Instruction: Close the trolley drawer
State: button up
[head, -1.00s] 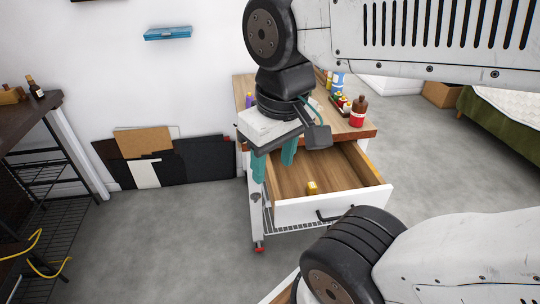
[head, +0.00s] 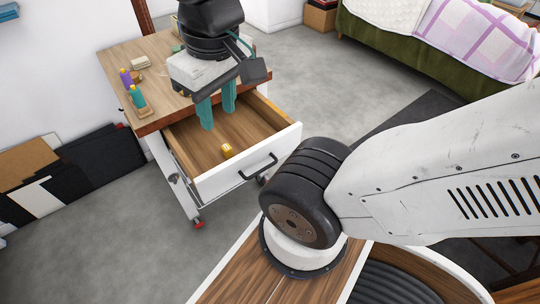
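The trolley (head: 155,123) has a wooden top, white legs and red-trimmed casters. Its drawer (head: 250,172) stands pulled out, with a white front and a dark handle (head: 259,167) facing the lower right. A small yellow object (head: 227,151) lies inside near the front. My gripper (head: 217,112) points down over the open drawer, behind its front panel in the picture. Its two teal fingers are apart with nothing seen between them. I cannot tell how high the fingertips are above the drawer floor.
Bottles (head: 137,96) and small items stand on the trolley top. Dark boards (head: 100,160) lean against the wall at left. A bed (head: 430,50) stands at the upper right, with a cardboard box (head: 320,18) beside it. Grey floor lies clear left of the trolley.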

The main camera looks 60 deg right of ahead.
aim_at(259, 134)
jog(key=z, duration=0.05)
jog(key=k, duration=0.45)
jog(key=z, duration=0.55)
jog(key=i, duration=0.5)
jog(key=k, duration=1)
jog(key=u, duration=1.75)
jog(key=i, duration=1.1)
jog(key=z, duration=1.9)
